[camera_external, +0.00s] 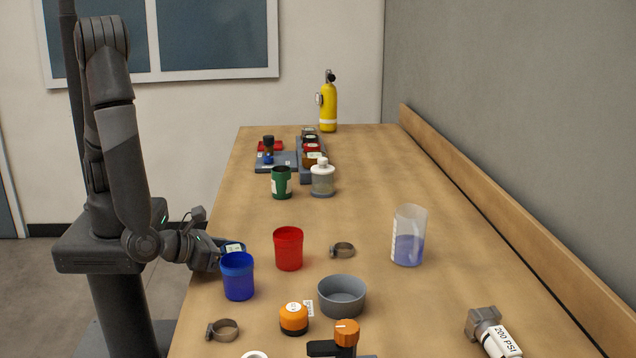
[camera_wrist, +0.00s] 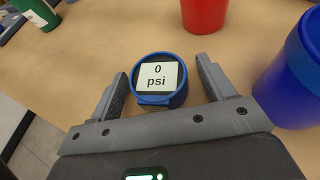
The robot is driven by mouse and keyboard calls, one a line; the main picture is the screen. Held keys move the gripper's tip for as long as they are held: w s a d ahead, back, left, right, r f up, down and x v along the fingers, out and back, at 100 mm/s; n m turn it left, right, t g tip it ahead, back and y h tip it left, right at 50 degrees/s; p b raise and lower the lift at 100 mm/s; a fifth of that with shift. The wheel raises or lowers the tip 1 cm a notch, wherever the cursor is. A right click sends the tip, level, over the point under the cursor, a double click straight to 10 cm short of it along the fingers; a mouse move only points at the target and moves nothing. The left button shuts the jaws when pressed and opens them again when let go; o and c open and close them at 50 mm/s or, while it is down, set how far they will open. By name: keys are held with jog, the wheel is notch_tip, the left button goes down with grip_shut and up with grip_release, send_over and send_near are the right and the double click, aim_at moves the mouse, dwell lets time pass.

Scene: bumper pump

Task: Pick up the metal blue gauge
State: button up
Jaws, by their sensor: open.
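The blue gauge (camera_wrist: 157,98) has a round blue rim and a white display reading "0 psi". In the wrist view it lies face up on the table between the two fingers of my gripper (camera_wrist: 162,85), which are apart with a gap on each side. In the external view the gauge (camera_external: 233,248) is mostly hidden behind a blue cup, with its pale face just showing. My gripper (camera_external: 222,252) is low at the table's left edge, beside the gauge and partly hidden by the cup.
The blue cup (camera_external: 238,277) stands close by, on the right in the wrist view (camera_wrist: 297,75). A red cup (camera_external: 288,249) stands farther right. A hose clamp (camera_external: 222,330) and an orange-topped item (camera_external: 293,319) lie nearer the camera.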

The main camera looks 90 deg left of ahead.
jog(key=c, duration=1.1)
jog(key=shift+c, duration=0.2)
jog(key=shift+r, duration=0.1)
